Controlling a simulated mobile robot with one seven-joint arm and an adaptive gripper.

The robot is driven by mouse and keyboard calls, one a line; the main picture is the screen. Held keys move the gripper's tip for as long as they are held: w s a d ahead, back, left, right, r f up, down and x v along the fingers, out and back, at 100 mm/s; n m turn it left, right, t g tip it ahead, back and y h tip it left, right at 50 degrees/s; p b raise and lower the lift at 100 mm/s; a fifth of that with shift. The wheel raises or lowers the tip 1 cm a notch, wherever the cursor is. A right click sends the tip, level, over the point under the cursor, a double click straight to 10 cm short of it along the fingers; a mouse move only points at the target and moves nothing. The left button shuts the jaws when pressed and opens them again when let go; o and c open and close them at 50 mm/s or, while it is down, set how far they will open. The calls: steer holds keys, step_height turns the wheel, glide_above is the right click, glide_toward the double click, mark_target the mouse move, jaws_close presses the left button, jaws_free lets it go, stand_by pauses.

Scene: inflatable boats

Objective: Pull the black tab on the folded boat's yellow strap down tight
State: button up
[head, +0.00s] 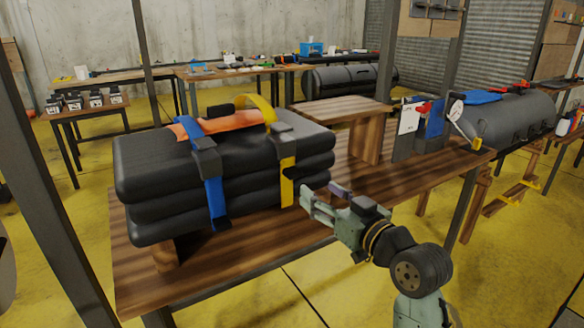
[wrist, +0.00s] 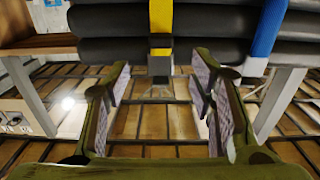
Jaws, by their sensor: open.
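The folded boat (head: 135,187) is a black stack of tubes on the wooden table. The yellow strap (head: 288,192) hangs down its near side from a dark buckle (head: 283,134) at the upper edge. The small black tab (head: 290,173) sits on this strap below the buckle. My gripper (head: 322,190) is open and empty, just right of the strap in the head view. The wrist view appears upside down. There the tab (wrist: 160,41) lies beyond the open fingers (wrist: 161,78), roughly centred between them, with no visible contact.
A blue strap (head: 215,200) with its own dark buckle hangs left of the yellow one. An orange pad (head: 190,127) lies on top of the boat. The wooden table (head: 270,248) extends right, with a small wooden stand (head: 343,112) behind. A metal post (head: 55,170) rises at left.

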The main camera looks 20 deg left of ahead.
mark_target(296, 175)
steer(key=p+x, duration=0.3)
steer(key=x, duration=0.6)
steer(key=shift+w+a+r, duration=0.1)
steer(key=shift+a+r, duration=0.05)
steer(key=shift+a, duration=0.1)
steer(key=shift+w+a, duration=0.3)
steer(key=shift+a, duration=0.05)
jaws_close()
